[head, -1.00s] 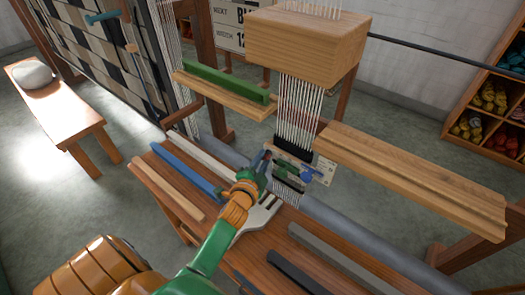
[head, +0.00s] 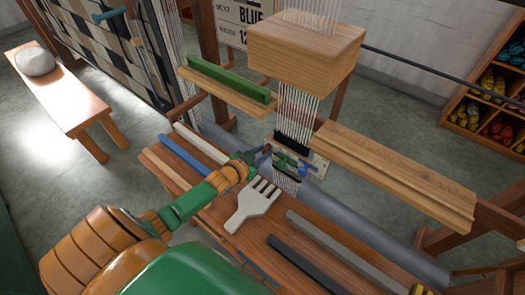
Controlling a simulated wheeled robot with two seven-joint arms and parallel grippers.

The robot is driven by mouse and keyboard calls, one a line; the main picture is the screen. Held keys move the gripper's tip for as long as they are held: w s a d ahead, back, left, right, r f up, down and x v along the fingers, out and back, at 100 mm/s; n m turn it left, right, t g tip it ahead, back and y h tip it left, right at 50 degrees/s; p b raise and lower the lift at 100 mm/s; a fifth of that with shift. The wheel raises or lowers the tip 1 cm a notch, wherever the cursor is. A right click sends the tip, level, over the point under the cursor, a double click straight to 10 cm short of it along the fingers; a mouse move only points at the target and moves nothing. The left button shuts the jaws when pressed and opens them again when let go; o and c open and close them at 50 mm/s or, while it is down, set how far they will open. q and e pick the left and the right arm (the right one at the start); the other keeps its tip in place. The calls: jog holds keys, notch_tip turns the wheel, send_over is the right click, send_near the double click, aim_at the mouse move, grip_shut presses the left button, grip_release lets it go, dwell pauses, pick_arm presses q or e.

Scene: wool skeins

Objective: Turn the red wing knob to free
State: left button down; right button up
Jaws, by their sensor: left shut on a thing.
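My left gripper (head: 264,152) reaches in from the left to the small panel (head: 318,164) at the foot of the white warp threads. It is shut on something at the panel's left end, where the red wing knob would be. The fingers hide nearly all of that part, so its angle cannot be read. A blue knob (head: 303,167) and a green part (head: 285,163) show on the panel just right of the fingers. My right gripper is not in view.
A pale fork-shaped comb (head: 252,203) lies on the wooden bench (head: 225,212) just below my left gripper. Blue (head: 190,156), grey (head: 335,250) and dark (head: 305,262) bars lie around it. A wooden block (head: 305,55) hangs above, and a wooden ledge (head: 395,172) extends right.

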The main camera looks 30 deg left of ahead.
pick_arm(q)
jog(key=shift+n+h, duration=0.4)
jog(key=shift+n, duration=0.2)
jog(key=shift+r, duration=0.1)
jog(key=c, duration=0.9)
grip_release()
jog(key=p+v, duration=0.2)
jog(key=v, duration=0.5)
jog(key=shift+a, duration=0.1)
